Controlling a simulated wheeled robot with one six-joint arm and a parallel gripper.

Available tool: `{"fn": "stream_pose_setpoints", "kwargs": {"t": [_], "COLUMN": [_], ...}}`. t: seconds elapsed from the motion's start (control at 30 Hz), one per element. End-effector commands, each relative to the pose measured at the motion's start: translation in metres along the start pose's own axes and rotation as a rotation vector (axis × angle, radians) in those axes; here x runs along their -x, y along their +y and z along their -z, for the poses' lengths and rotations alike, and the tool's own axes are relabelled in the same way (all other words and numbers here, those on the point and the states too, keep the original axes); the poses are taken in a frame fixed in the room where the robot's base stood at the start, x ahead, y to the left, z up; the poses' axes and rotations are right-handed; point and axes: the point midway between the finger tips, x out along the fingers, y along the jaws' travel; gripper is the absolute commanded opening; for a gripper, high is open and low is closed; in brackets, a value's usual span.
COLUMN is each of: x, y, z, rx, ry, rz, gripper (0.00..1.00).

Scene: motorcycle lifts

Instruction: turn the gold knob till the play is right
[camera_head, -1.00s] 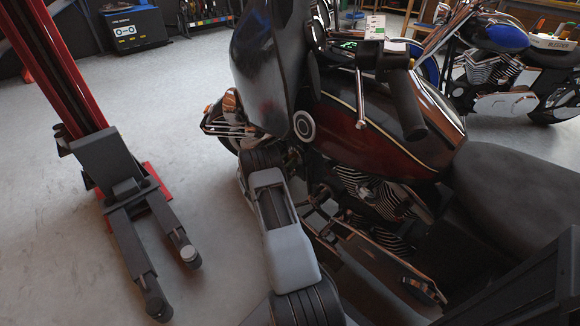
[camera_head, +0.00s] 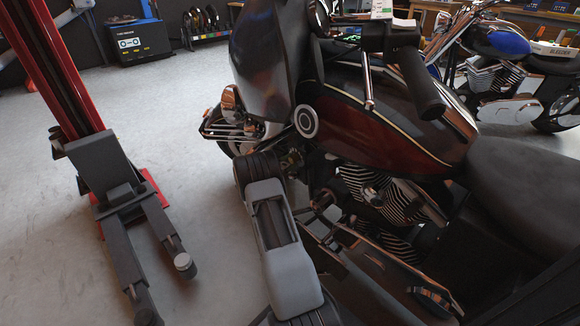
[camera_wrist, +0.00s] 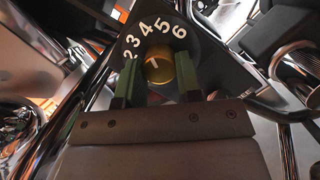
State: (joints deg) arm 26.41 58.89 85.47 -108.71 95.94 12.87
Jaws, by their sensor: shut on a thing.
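The gold knob (camera_wrist: 158,65) sits in the upper middle of the wrist view, with a short white mark on its face. Around its far side is a dark dial plate (camera_wrist: 204,50) with white numbers; 2 to 6 are readable. The mark slants up to the right, but which number it points at is hard to tell. My gripper (camera_wrist: 157,76) has one green finger on each side of the knob and is shut on it. In the head view my arm reaches down beside the dark red motorcycle (camera_head: 375,135); the gripper and knob are not visible there.
Chrome tubes and dark engine parts crowd both sides of the gripper in the wrist view. In the head view a red lift post (camera_head: 60,70) with dark arms stands left. A blue motorcycle (camera_head: 510,42) stands behind right. Grey floor (camera_head: 165,100) lies open on the left.

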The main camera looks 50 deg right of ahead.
Motion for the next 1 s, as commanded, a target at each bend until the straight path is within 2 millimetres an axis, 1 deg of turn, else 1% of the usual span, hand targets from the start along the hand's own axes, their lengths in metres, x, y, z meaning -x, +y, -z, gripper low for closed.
{"fn": "stream_pose_setpoints", "kwargs": {"t": [0.03, 0.2, 0.4, 0.6, 1.0], "x": [0.0022, 0.0021, 0.0018, 0.0016, 0.0015], "y": [-0.0025, -0.0020, -0.0010, -0.0009, -0.0010], "z": [0.0017, 0.0015, 0.0007, 0.0004, 0.0002], "rx": [-0.028, -0.124, -0.196, -0.229, -0.235], "ry": [0.000, 0.000, 0.000, 0.000, 0.000], "rz": [0.009, 0.034, 0.051, 0.061, 0.063], "gripper": [0.09, 0.09, 0.09, 0.09, 0.09]}}
